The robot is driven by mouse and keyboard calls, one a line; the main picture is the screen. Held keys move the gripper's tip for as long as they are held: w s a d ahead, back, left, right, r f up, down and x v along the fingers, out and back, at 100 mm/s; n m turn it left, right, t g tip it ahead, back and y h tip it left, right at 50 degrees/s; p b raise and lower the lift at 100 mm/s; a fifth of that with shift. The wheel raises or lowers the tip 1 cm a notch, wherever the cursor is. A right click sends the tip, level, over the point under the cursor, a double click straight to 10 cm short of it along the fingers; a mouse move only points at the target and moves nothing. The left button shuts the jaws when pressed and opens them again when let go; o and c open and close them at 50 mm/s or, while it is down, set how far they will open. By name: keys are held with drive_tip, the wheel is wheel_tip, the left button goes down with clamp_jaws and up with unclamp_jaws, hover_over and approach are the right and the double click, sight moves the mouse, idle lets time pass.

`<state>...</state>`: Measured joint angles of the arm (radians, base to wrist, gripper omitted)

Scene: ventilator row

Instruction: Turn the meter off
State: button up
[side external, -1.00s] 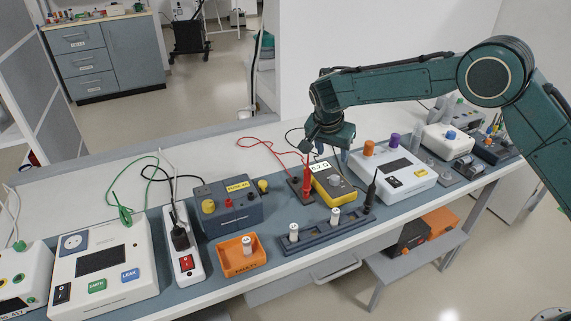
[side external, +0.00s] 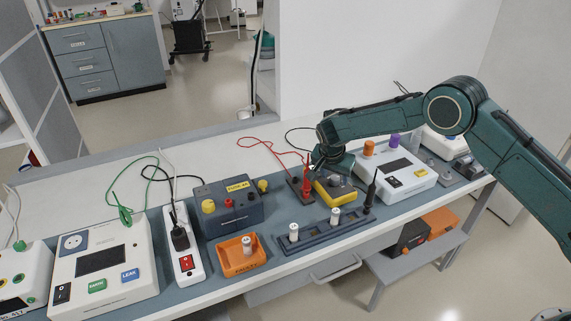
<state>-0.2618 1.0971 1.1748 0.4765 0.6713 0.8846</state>
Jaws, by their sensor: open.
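The meter (side external: 342,196) is a small yellow and dark box on the bench mat, with a round grey knob (side external: 334,181) on its face. My gripper (side external: 317,172) is open and low over the back of the meter, just behind the knob. It covers the meter's display. I cannot tell whether a fingertip touches the meter or knob. A red probe (side external: 306,177) stands upright in a dark holder at the meter's left, close beside my gripper.
A black probe (side external: 371,190) stands at the meter's right. A dark rack (side external: 318,232) with white pieces lies in front. A blue-grey box (side external: 228,207) stands left, and a white device (side external: 400,176) with orange and purple knobs stands right. Red and black leads lie behind.

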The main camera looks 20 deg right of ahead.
drive_tip(key=shift+d+f, duration=0.1)
drive_tip(key=shift+f, duration=0.05)
drive_tip(key=c, duration=1)
drive_tip(key=shift+o, duration=0.2)
